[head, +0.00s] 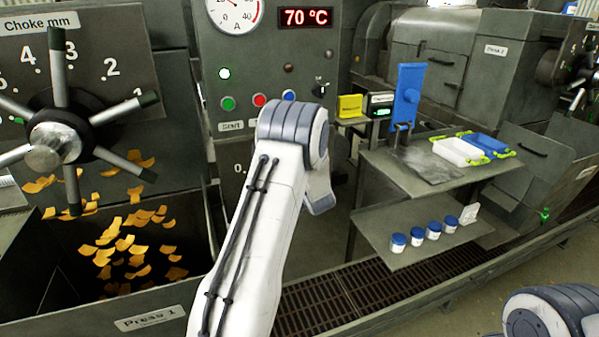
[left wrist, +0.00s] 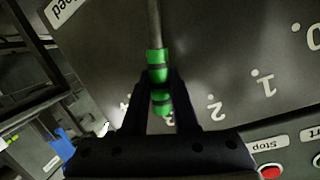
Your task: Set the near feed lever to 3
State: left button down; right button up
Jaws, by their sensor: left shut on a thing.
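The near feed lever shows in the left wrist view as a grey rod with a green banded grip (left wrist: 157,66). My left gripper (left wrist: 160,92) is shut on this green grip, with one dark finger on each side. Beside it are scale marks 0, 1 and 2 (left wrist: 214,108). A mark, partly hidden, lies by the grip's tip, and what looks like a 4 shows beside the left finger. In the head view my left arm hides the lever and gripper; only a 0 of the scale (head: 239,168) shows. My right gripper is out of view.
A choke handwheel (head: 60,138) with several spokes stands at the left, over a bin (head: 150,322) of orange flakes. Push buttons (head: 260,100) sit above the arm. A table (head: 385,185) with trays and a shelf with several blue-lidded jars (head: 398,243) stand to the right.

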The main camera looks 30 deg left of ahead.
pick_arm(q)
jog(key=c, duration=0.7)
grip_release()
jog(key=b+v, duration=0.1)
jog(key=v, duration=0.9)
jog(key=shift+s+d+r+b, duration=0.1)
jog(key=shift+s+d+b, duration=0.05)
jog(key=shift+d+b, duration=0.15)
